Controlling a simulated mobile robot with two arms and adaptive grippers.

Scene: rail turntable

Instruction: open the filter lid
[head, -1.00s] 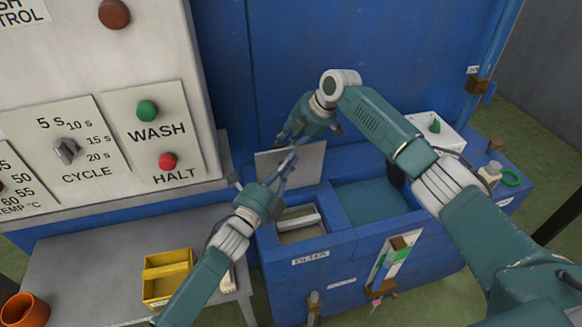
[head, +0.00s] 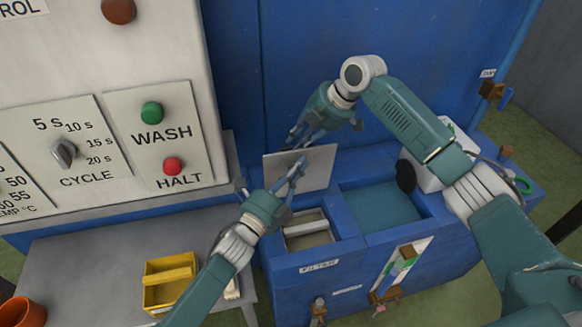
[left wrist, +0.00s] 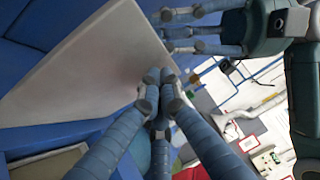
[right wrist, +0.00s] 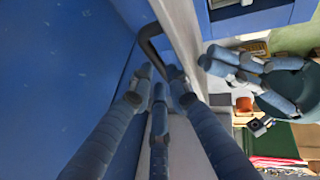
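The filter lid (head: 318,172) is a pale grey plate standing raised at the back of the filter opening (head: 308,232). My left gripper (head: 295,172) is in front of the lid; in the left wrist view its fingertips (left wrist: 160,78) are close together beside the pale plate, with nothing visible between them. My right gripper (head: 301,138) is behind the lid's upper edge. In the right wrist view its fingertips (right wrist: 160,78) come together around the end of a dark bent handle (right wrist: 150,42) next to the lid (right wrist: 183,30). The exact grip is partly hidden.
A blue-filled basin (head: 382,207) lies right of the filter opening. The wash panel (head: 150,130) stands at the left. A yellow bin (head: 170,283) and an orange pot (head: 24,312) are on the grey table (head: 90,265). A blue wall rises close behind the lid.

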